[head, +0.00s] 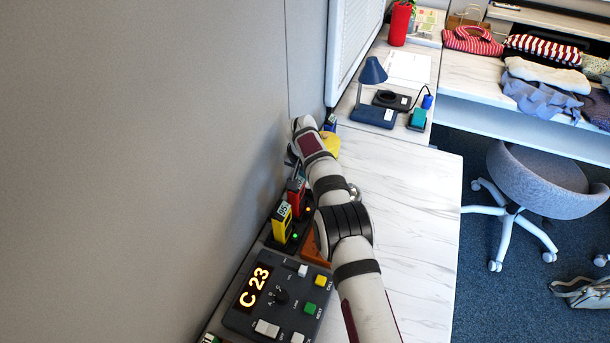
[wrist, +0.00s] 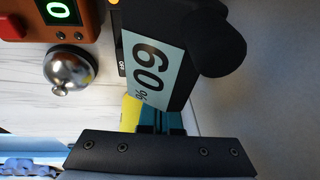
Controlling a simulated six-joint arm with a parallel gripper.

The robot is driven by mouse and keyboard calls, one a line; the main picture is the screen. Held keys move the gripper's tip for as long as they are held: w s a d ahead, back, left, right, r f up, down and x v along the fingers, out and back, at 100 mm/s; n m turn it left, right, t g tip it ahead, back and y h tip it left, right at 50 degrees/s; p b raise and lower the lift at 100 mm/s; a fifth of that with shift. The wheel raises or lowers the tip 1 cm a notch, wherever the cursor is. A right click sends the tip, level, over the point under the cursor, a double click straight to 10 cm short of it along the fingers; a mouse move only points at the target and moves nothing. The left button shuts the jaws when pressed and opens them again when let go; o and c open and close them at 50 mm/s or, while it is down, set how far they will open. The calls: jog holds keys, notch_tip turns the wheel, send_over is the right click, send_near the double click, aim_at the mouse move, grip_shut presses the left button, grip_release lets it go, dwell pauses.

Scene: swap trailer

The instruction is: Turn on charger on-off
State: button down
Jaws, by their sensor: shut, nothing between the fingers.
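The charger (head: 303,226) is a black unit against the wall in the head view, with a yellow pack (head: 283,222) and a red pack (head: 296,191) standing in it. One green light and one orange light glow on it. In the wrist view a dark strip (wrist: 121,66) carries an "OFF" label and an orange light beside a "60%" label (wrist: 150,70). The switch position cannot be made out. My gripper (wrist: 162,150) is shut and empty, its dark fingers across the bottom of the wrist view. It appears apart from the strip; its tips are largely hidden in the head view.
A silver bell (wrist: 68,70) and an orange counter box (wrist: 48,22) stand beside the charger. A black knob (wrist: 215,42) juts out by the label. A control panel (head: 275,295) reading "C 23" sits in front. The desk (head: 415,215) to the right is clear.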

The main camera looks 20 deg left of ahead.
jog(key=shift+d+r, duration=0.15)
jog(key=shift+d, duration=0.65)
jog(key=shift+r, duration=0.4)
notch_tip(320, 180, up, 4)
jog(key=shift+d+f, duration=0.1)
jog(key=shift+f, duration=0.1)
notch_tip(320, 180, up, 9)
jog(key=s+a, duration=0.1)
jog(key=s, duration=0.2)
jog(key=shift+a, duration=0.2)
